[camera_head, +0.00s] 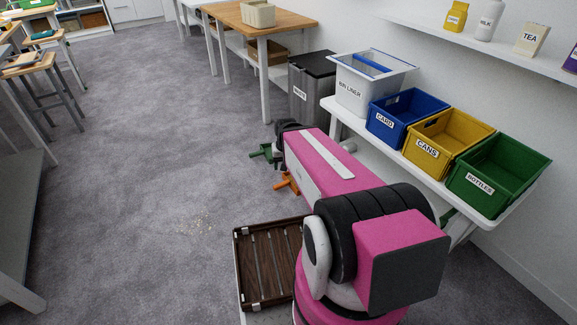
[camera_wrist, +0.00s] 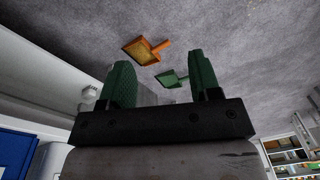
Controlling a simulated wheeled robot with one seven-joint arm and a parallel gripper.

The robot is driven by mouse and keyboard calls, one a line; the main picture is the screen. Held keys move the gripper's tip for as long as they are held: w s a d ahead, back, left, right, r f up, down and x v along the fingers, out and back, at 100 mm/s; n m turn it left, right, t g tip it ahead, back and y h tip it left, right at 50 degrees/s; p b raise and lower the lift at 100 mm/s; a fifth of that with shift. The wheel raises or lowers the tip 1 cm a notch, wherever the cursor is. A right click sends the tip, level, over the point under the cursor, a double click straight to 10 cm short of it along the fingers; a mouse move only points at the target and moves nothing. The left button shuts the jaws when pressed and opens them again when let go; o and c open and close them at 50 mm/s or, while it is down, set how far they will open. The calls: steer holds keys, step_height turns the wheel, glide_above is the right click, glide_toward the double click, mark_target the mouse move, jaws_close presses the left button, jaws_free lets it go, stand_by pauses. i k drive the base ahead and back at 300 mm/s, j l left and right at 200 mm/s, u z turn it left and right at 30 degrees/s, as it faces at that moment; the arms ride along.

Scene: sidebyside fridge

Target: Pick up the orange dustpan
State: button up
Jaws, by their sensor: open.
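The orange dustpan (camera_wrist: 143,51) lies on the grey carpet in the wrist view, with its handle pointing right. In the head view only an orange part of it (camera_head: 287,183) shows beside my pink arm, which hides the rest. A green dustpan (camera_wrist: 170,79) lies close to it on the floor and also shows in the head view (camera_head: 261,151). My gripper (camera_wrist: 160,62) is open, its two green fingers wide apart with nothing between them. Both dustpans appear beyond the fingers, apart from them.
A white bench at right holds a bin-liner box (camera_head: 365,85) and blue (camera_head: 405,112), yellow (camera_head: 445,140) and green (camera_head: 497,172) bins. A grey waste bin (camera_head: 311,88) stands behind. A brown slatted tray (camera_head: 268,263) is beside my arm. Carpet at left is mostly clear, with scattered crumbs (camera_head: 197,224).

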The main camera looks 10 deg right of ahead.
mark_target(292, 182)
steer(key=i+j+z, duration=0.6)
steer(key=i, duration=0.15)
